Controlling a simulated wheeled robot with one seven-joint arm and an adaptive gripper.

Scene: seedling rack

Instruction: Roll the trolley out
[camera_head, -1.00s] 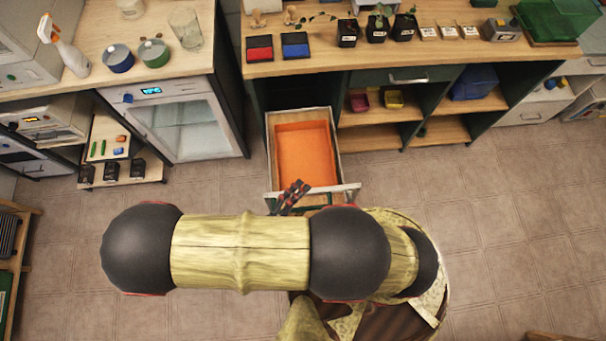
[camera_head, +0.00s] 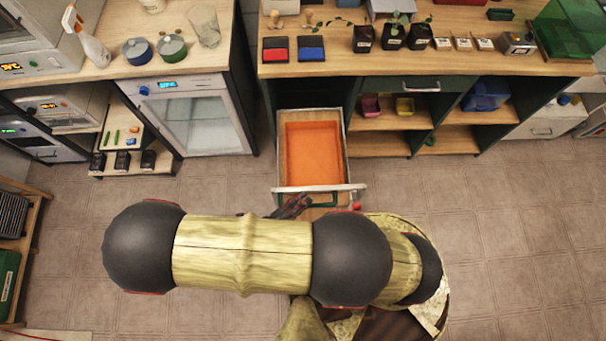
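The likely trolley is an open-topped wooden box (camera_head: 341,140) with a bare orange floor. It stands in the gap under the bench's left end, its front jutting out over the tiles. A pale bar (camera_head: 320,188) runs across its front. Below the bar show a dark green handle-like part (camera_head: 322,205) and a small red spot (camera_head: 357,206). My gripper (camera_head: 291,207), dark with red marks, is just in front of the box's left front corner. My arm hides part of the area below, including any wheels. Finger opening and contact are unclear.
The wooden bench (camera_head: 420,62) holds trays, pots and a green bin (camera_head: 568,35). A small glass-door appliance (camera_head: 195,118) is left of the box, open shelves (camera_head: 385,143) right. A rack (camera_head: 30,235) stands at far left. The tiled floor (camera_head: 490,220) at right is clear.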

